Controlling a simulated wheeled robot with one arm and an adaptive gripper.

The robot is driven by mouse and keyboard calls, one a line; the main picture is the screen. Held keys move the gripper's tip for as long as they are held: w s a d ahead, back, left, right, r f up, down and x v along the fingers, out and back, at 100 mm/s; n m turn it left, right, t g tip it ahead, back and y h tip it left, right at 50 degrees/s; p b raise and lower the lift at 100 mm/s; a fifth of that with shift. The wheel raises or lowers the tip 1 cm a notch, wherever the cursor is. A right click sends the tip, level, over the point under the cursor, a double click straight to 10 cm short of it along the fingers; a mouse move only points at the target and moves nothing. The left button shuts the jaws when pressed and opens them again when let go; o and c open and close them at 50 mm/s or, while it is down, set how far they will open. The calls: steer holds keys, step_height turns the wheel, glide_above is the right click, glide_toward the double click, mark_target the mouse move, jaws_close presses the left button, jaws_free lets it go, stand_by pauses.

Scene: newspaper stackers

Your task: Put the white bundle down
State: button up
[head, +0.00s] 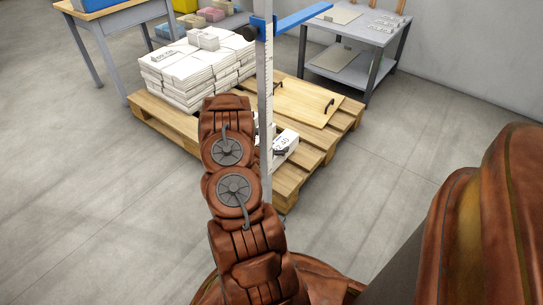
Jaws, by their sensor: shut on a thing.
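A white bundle (286,147) with dark print on its side shows just right of my arm and the upright ruler post, over the front part of the wooden pallet (318,140). Its left part is hidden behind the post and my arm. I cannot tell whether it touches the pallet slats. My arm reaches forward over the pallet's front edge, and its last links hide my gripper, so the fingers and their grip do not show.
A tall stack of white bundles (193,72) fills the pallet's left part. A wooden board (293,102) with black handles lies on its right. The ruler post (265,105) with a blue bar (302,18) stands close to my arm. A grey table (360,30) is behind.

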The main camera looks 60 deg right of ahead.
mark_target(281, 142)
steer(key=shift+s+d+f+b, duration=0.15)
steer(key=shift+d+b, duration=0.3)
steer(key=shift+d, duration=1.35)
steer(key=shift+d+f+b, duration=0.15)
steer(key=shift+f+b, duration=0.25)
steer(key=shift+f, duration=0.2)
steer(key=shift+d+f+b, duration=0.15)
steer(key=shift+f+b, duration=0.2)
steer(key=shift+f, duration=0.55)
steer(key=shift+f, duration=0.1)
steer(key=o, duration=1.8)
steer(key=shift+f, duration=0.1)
steer(key=shift+c, duration=0.2)
steer(key=shift+o, duration=0.2)
steer(key=shift+f+b, duration=0.2)
steer(key=shift+b, duration=0.25)
steer(key=p+v, duration=0.3)
steer(key=v, duration=0.3)
steer(key=shift+a+r+p, duration=0.2)
steer(key=shift+r+p, duration=0.05)
steer(key=shift+p, duration=0.1)
steer(key=shift+w+a+r, duration=0.2)
steer(key=shift+w+a, duration=0.05)
steer(key=shift+a, duration=0.4)
